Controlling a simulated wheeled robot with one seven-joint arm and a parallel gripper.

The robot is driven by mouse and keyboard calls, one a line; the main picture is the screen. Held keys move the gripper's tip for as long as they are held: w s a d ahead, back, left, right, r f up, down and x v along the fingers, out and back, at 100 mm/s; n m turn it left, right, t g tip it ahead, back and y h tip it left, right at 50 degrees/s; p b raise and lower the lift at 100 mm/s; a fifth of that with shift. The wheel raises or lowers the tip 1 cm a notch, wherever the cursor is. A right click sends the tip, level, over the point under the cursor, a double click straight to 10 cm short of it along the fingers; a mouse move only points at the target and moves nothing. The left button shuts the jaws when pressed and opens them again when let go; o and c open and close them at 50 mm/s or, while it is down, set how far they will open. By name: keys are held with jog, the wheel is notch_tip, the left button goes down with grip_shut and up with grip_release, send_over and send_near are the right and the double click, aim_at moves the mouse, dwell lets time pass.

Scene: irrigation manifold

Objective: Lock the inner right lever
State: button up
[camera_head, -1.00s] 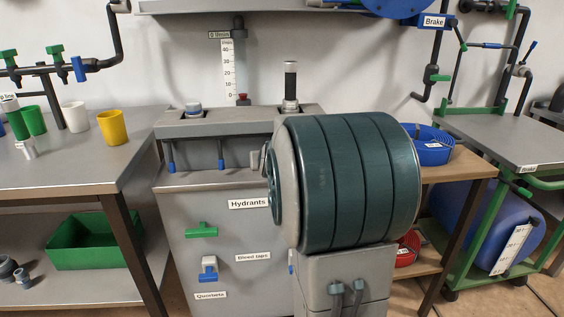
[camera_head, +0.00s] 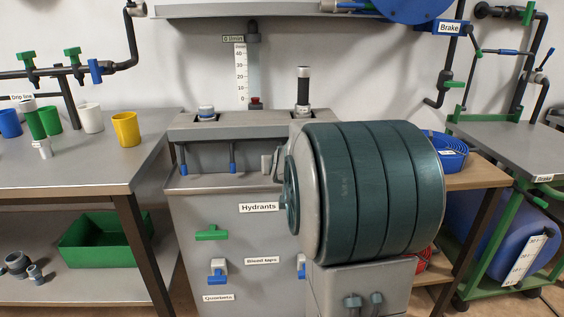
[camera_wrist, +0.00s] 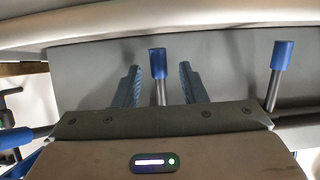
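In the wrist view, my gripper (camera_wrist: 158,85) is open, with its two dark blue-grey fingers on either side of a lever with a blue tip (camera_wrist: 157,63). There are gaps on both sides of the lever, so nothing is gripped. A second blue-tipped lever (camera_wrist: 280,56) stands to the right, outside the fingers and tilted. In the head view, two blue-tipped levers (camera_head: 183,160) (camera_head: 232,158) hang from the left part of the grey hydrant cabinet (camera_head: 214,205). The right-hand levers and my gripper are hidden there.
A large dark green ribbed cylinder (camera_head: 370,190), perhaps part of my arm, blocks the cabinet's right side. A blue rounded part (camera_wrist: 18,138) is at the wrist view's lower left. A bench (camera_head: 85,160) with cups stands left; a green-framed cart (camera_head: 515,148) stands right.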

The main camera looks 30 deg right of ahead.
jog(key=p+v, duration=0.5)
jog(key=v, duration=0.8)
jog(key=shift+p, duration=0.35)
